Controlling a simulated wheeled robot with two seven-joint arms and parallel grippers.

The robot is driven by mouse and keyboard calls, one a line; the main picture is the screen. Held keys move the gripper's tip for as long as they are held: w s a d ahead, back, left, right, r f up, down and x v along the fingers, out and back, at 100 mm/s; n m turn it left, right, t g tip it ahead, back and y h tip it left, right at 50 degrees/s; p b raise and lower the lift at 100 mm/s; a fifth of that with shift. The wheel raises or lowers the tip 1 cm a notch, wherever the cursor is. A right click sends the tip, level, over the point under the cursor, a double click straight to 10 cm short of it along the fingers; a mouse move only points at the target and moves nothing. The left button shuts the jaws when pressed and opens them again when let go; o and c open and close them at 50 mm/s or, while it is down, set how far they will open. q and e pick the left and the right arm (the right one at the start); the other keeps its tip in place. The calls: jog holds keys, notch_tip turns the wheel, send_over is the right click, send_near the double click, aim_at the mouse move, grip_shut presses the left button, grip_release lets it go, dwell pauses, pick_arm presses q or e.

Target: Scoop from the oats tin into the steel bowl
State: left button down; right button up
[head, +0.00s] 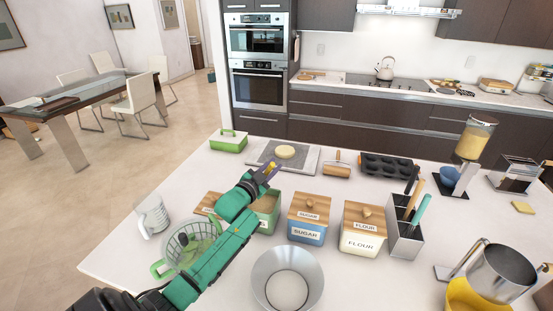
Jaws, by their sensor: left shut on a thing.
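My left gripper (268,172) is above the open green tin (267,213), near its back edge. The steel bowl (287,280) stands at the counter's front, and looks empty. My right gripper is not in view.
Right of the green tin stand the lidded sugar tin (307,232) and flour tin (362,243). A green colander (186,250) sits at left, below my arm. A utensil holder (406,240), a board (265,152) and a steel pot (503,272) are also on the counter.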

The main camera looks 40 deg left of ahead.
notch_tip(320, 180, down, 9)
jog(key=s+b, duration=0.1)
jog(key=b, duration=0.8)
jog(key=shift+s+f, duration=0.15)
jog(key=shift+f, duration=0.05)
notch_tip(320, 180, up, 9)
jog(key=p, duration=0.9)
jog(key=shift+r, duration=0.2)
dwell(1.2)
